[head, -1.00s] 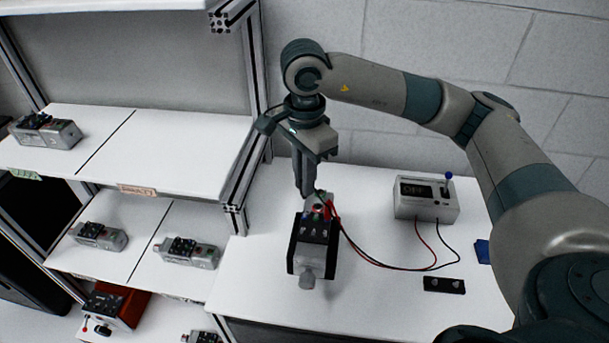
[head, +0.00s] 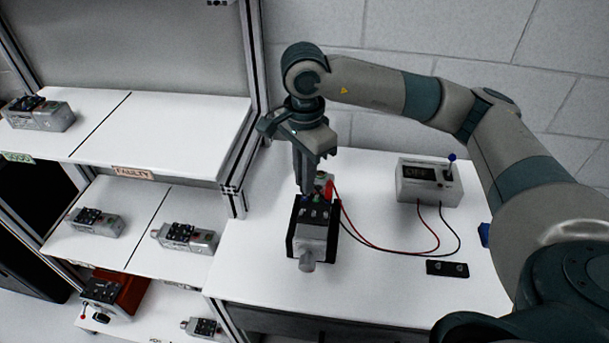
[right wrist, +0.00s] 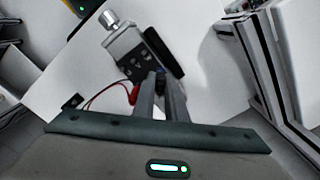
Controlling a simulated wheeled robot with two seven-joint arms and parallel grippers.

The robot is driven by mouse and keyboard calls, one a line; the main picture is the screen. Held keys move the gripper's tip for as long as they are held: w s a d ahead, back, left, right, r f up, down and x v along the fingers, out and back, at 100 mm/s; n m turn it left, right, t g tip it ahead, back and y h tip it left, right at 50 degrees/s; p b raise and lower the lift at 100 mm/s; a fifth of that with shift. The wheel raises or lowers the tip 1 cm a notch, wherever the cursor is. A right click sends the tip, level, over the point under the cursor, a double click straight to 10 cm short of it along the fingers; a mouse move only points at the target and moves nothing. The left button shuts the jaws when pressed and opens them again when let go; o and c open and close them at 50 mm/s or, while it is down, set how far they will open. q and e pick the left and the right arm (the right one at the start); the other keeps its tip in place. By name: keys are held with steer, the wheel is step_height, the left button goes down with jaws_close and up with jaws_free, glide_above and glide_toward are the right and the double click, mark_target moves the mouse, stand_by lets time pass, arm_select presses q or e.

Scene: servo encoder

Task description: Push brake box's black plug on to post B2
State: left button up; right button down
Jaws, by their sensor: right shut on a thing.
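The brake box (head: 429,182), grey with a dark display and a blue-tipped lever, stands at the right of the white table. Its red and black leads run left to a grey servo (head: 315,232) in a black holder. A red plug (head: 328,190) sits at the servo's far end; it also shows in the right wrist view (right wrist: 134,94). My right gripper (head: 306,188) points down at the servo's far end, left of the red plug. Its fingers (right wrist: 164,82) are shut on what I take to be the black plug, mostly hidden between them. Post B2 cannot be made out. My left gripper is out of view.
A black strip with two studs (head: 447,269) lies in front of the brake box. A blue object (head: 485,234) is partly behind my right arm. Shelves (head: 185,133) with several servos stand at the left, beside a metal upright (head: 236,165). The table's front right is clear.

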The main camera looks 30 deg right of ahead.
steer(key=shift+f+b, duration=0.35)
steer(key=shift+f, duration=0.05)
stand_by(0.6)
steer(key=shift+b, duration=1.4)
stand_by(1.4)
steer(key=shift+f, duration=0.15)
stand_by(0.6)
steer(key=c, duration=1.7)
jaws_free()
steer(key=shift+r+p, duration=0.85)
steer(key=shift+r, duration=2.7)
steer(key=shift+r, duration=0.1)
